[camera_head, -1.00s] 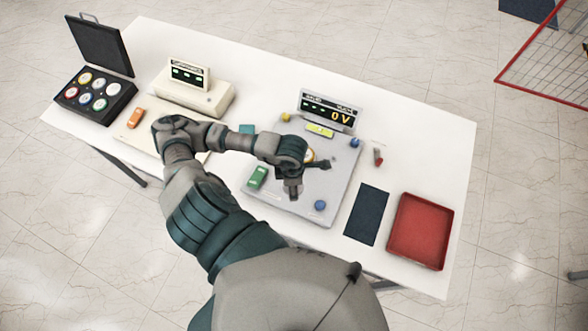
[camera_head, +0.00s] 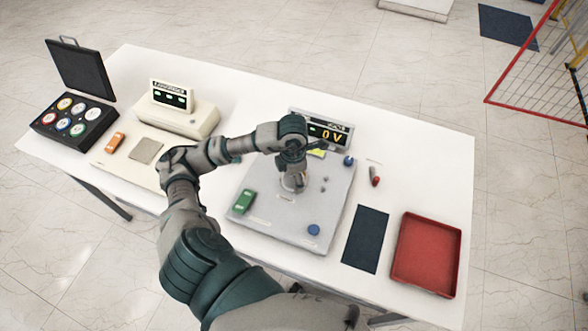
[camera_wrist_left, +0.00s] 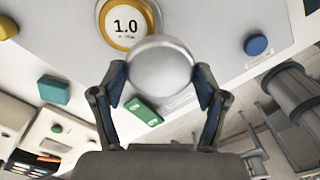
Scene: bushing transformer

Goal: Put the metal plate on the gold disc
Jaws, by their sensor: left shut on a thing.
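The metal plate, a shiny round silver disc (camera_wrist_left: 160,68), is held edge-on between the two fingertips of my left gripper (camera_wrist_left: 161,84). In the head view my left gripper (camera_head: 293,180) hangs over the middle of the grey board, fingers pointing down. The gold disc (camera_wrist_left: 105,19), with a white face marked "1.0", lies on the board just beyond the plate in the wrist view. The plate overlaps its lower edge in that picture; I cannot tell whether they touch. In the head view the gold disc is hidden behind my gripper. My right gripper is not in view.
The grey board (camera_head: 325,209) carries a green block (camera_head: 244,201), a blue knob (camera_head: 313,230) and a display reading 0 V (camera_head: 331,134). A dark mat (camera_head: 366,240) and red tray (camera_head: 426,255) lie right. A case of coloured discs (camera_head: 72,123) stands left.

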